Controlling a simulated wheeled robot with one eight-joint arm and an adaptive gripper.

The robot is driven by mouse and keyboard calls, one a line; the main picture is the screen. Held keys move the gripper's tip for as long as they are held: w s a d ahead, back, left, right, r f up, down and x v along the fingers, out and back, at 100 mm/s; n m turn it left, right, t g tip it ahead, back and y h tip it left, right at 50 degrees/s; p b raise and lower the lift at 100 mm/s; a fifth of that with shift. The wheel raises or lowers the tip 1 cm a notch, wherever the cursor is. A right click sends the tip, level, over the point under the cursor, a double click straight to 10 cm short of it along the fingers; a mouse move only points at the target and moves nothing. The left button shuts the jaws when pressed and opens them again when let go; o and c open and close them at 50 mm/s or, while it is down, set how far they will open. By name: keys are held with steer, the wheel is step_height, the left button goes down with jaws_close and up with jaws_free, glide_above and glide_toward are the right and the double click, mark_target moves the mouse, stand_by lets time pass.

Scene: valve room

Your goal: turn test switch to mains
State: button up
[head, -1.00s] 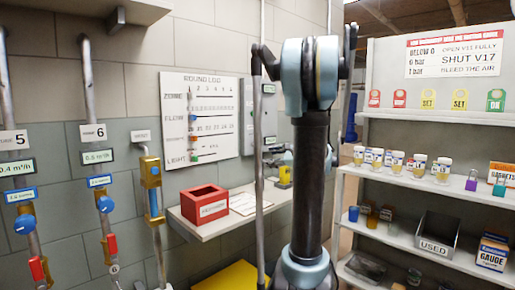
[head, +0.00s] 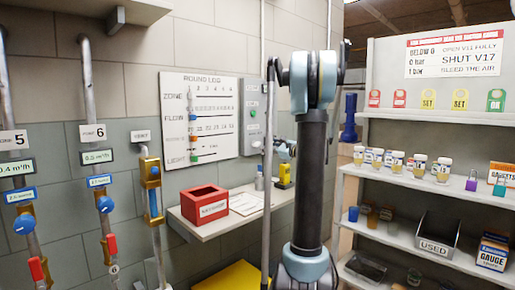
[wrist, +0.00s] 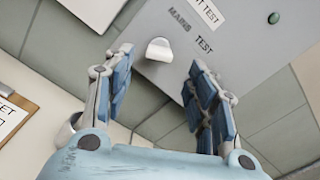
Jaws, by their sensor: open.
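The test switch shows in the wrist view as a white knob (wrist: 159,50) on a grey panel (wrist: 228,55), with the printed words MAINS and TEST beside it. I cannot tell which word the knob points to. My gripper (wrist: 162,58) is open, its two blue-grey fingers apart on either side of the knob, with nothing held. I cannot tell whether the fingers touch it. In the head view the grey panel (head: 254,118) is on the wall right of the log board, partly behind my arm, and the knob cannot be made out.
Below the panel, a shelf (head: 207,229) carries a red box (head: 204,203), a paper and a yellow item. The round log board (head: 200,118) is left of the panel. Pipes with valves line the left wall. A rack (head: 415,185) with jars and bins stands at the right.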

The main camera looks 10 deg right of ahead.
mark_target(259, 144)
steer(key=x, duration=0.8)
steer(key=shift+w+a, duration=0.15)
steer(key=shift+w, duration=0.05)
